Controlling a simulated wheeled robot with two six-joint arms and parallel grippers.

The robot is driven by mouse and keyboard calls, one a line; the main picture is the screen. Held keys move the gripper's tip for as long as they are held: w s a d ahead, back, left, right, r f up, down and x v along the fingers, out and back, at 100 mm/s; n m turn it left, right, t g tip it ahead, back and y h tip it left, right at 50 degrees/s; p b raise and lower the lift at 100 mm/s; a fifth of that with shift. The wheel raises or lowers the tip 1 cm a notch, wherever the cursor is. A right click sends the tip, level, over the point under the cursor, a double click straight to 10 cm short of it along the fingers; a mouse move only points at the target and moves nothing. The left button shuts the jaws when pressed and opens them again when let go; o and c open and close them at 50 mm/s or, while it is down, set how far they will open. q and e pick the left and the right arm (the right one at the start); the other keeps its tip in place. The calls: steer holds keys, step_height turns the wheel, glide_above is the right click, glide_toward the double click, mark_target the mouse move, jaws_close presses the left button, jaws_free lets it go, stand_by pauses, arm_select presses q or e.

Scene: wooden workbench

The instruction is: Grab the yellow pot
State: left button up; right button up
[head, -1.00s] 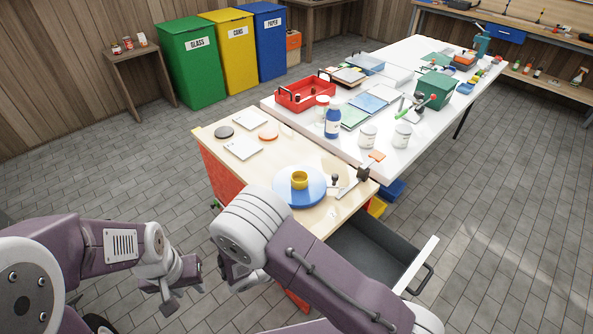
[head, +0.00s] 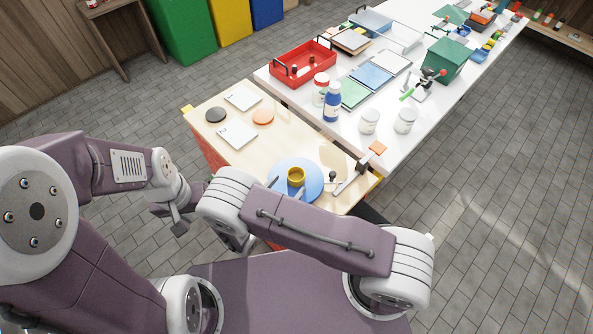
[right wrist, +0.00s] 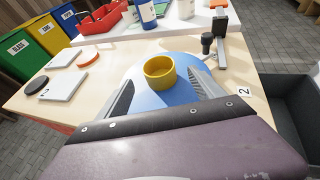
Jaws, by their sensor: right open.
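The yellow pot (head: 296,177) is a small, short round cup standing upright on a round blue disc (head: 313,181) on the wooden workbench. In the right wrist view the pot (right wrist: 160,73) is ahead, between the two grey fingers. My right gripper (right wrist: 161,84) is open, its fingers reaching over the blue disc on the near side of the pot. I see no clear contact with the pot. In the head view only the fingertips of the right gripper (head: 286,188) show past the arm. My left gripper (head: 174,217) is left of the bench, away from the pot, its jaws unclear.
A clamp-like tool (head: 352,178) is right of the disc. White cards (head: 237,134) and round coasters (head: 263,117) lie at the left. A blue bottle (head: 332,106) and white jars (head: 369,122) stand on the white table behind. An open drawer (right wrist: 285,105) is at the right.

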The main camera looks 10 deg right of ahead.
mark_target(300, 171)
steer(key=shift+w+d+f, duration=0.15)
steer(key=shift+w+d, duration=0.2)
steer(key=shift+d, duration=0.05)
steer(key=shift+w+d+f, duration=0.3)
steer(key=shift+w+f, duration=0.1)
steer(key=shift+w, duration=0.3)
steer(key=p+x, duration=0.1)
steer(key=x, duration=0.3)
steer(key=shift+w+d, duration=0.15)
steer(key=shift+w+f, duration=0.15)
arm_select(q)
steer(key=shift+w+d+r, duration=0.1)
steer(key=shift+w+r, duration=0.2)
steer(key=shift+r, duration=0.35)
arm_select(e)
steer(key=c, duration=1.4)
